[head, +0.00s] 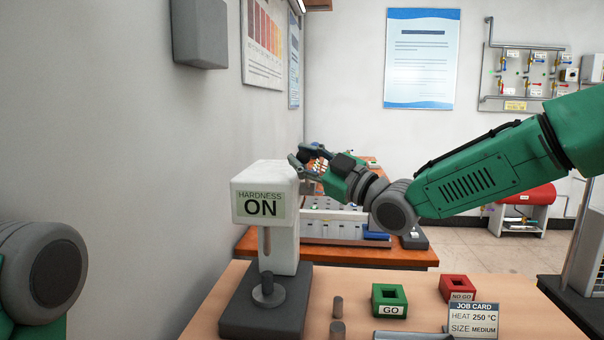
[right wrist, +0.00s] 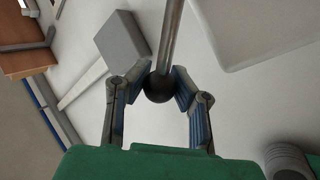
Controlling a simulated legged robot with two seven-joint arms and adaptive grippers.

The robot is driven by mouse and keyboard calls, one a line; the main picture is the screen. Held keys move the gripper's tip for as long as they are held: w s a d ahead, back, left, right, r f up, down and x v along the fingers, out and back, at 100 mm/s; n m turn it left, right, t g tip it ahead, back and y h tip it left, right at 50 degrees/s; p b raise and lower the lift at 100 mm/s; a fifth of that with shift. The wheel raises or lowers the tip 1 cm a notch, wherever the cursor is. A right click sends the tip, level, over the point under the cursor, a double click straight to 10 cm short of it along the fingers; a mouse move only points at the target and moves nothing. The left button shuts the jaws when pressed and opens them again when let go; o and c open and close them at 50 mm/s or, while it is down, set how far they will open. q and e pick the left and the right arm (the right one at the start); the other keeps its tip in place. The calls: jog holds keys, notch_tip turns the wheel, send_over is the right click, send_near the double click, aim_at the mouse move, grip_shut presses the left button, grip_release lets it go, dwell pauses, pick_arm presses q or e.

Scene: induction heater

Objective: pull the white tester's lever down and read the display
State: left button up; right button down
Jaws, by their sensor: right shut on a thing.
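The white tester (head: 280,225) stands on a dark base at the left of the near table. My right gripper (head: 303,158) is at the upper right side of the tester's head. In the right wrist view my right gripper (right wrist: 158,84) is shut on the dark ball knob (right wrist: 158,92) at the end of the lever's metal rod (right wrist: 171,35), one finger on each side. In the head view I cannot make out the lever behind the fingers. My left gripper is out of view.
A wall (head: 110,130) runs close along the left.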

jog(key=shift+s+a+f+n+y+b, duration=0.1)
jog(key=shift+s+f+n+y+b, duration=0.2)
jog(key=shift+s+f+n+b, duration=0.45)
jog(key=shift+w+r, duration=0.15)
jog(key=shift+w, duration=0.15)
jog(key=c, duration=1.3)
grip_release()
jog(key=shift+c, duration=0.2)
jog(key=shift+o, duration=0.4)
jog(key=shift+s+r, duration=0.1)
jog(key=shift+d, duration=0.2)
jog(key=shift+s+d, duration=0.1)
jog(key=shift+d, duration=0.05)
jog(key=v, duration=1.1)
jog(key=shift+d+f, duration=0.25)
